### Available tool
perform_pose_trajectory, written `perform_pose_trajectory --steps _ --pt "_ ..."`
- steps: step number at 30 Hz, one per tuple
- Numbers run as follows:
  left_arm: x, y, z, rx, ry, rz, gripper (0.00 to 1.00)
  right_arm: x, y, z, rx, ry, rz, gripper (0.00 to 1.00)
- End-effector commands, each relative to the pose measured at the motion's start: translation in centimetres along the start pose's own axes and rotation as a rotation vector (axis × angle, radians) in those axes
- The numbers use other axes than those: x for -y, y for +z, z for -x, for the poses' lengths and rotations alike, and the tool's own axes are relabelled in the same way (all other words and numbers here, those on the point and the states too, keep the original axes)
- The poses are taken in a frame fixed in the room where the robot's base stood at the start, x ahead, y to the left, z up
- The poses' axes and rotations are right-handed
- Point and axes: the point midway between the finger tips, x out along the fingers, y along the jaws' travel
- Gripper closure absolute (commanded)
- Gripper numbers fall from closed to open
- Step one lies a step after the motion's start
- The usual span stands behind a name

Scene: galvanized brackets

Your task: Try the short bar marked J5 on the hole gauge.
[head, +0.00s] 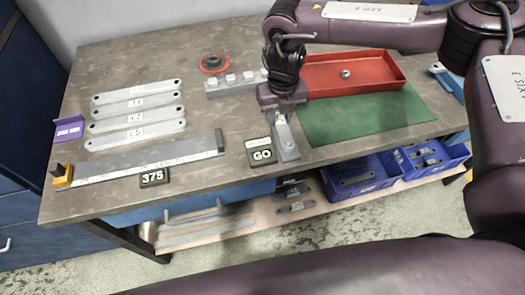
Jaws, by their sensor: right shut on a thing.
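My right gripper (279,111) points down over the middle of the table. It is shut on the far end of a short light-grey bar (284,135), whose near end points toward the table's front edge. The bar is over a grey plate (291,155) beside a black block reading GO (262,155), which looks like the hole gauge. I cannot tell whether the bar touches the plate or whether its holes line up. The gripper hides the bar's far end, and I cannot read a mark on it. My left gripper is not in view.
Several marked grey bars (136,102) lie at the left. A long ruled gauge (140,162) with a 375 block (154,177) is in front of them. A pegged grey block (222,90), red tray (370,84) and green mat (365,118) are nearby. Blue bins (360,187) stand below.

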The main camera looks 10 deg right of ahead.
Motion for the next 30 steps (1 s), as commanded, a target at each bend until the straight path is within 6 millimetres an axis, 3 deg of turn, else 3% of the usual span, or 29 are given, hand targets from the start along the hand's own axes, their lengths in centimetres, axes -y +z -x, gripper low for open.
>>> perform_pose_trajectory --steps 11,12,18,26,30 --pt "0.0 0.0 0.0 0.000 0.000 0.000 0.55 0.0 0.0 0.0 0.001 0.000 0.000 1.00" --pt "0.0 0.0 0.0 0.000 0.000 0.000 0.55 0.0 0.0 0.0 0.001 0.000 0.000 0.69" --pt "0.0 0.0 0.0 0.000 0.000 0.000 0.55 0.0 0.0 0.0 0.001 0.000 0.000 0.46" --pt "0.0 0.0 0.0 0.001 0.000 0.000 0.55 0.0 0.0 0.1 0.000 0.000 0.000 0.46" --pt "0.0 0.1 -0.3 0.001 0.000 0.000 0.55 -0.1 0.1 1.4 0.002 0.002 0.000 0.46"
